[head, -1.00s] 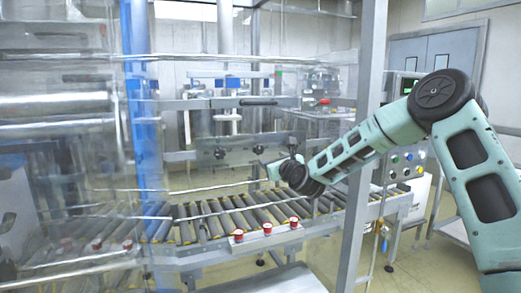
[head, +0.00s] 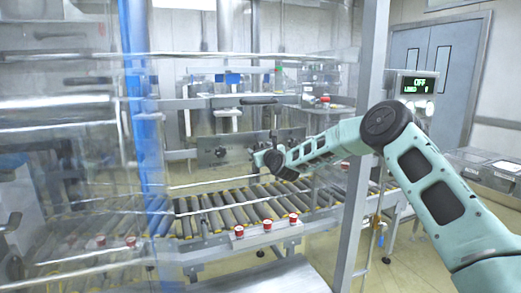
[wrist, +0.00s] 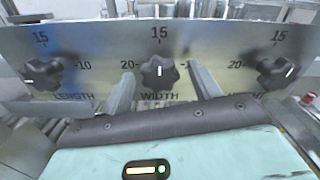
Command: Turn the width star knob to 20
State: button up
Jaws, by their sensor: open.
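A metal plate (wrist: 225,45) carries three dark star knobs. The width star knob (wrist: 160,72) is in the middle of the wrist view, above the label WIDTH. Its white mark points up at 15, and 20 is printed to its left. My gripper (wrist: 161,74) is open, with one finger on each side of this knob and a visible gap to it. The right finger covers part of the scale. In the head view the plate (head: 213,155) stands above the rollers, and my gripper (head: 256,152) is in front of it, hiding the width knob.
The length knob (wrist: 42,74) and the height knob (wrist: 277,73) flank the width knob. Below the plate is a roller conveyor (head: 235,215) with red buttons (head: 267,224) on its near rail. A grey upright post (head: 362,150) stands close to my arm.

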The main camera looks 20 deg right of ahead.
jog(key=c, duration=1)
jog(key=shift+o, duration=0.2)
jog(key=shift+f+n+b, duration=0.15)
jog(key=shift+n+b, duration=0.15)
jog(key=shift+b, duration=0.3)
jog(key=n+b, duration=1.6)
jog(key=n, duration=0.1)
jog(key=shift+n, duration=0.3)
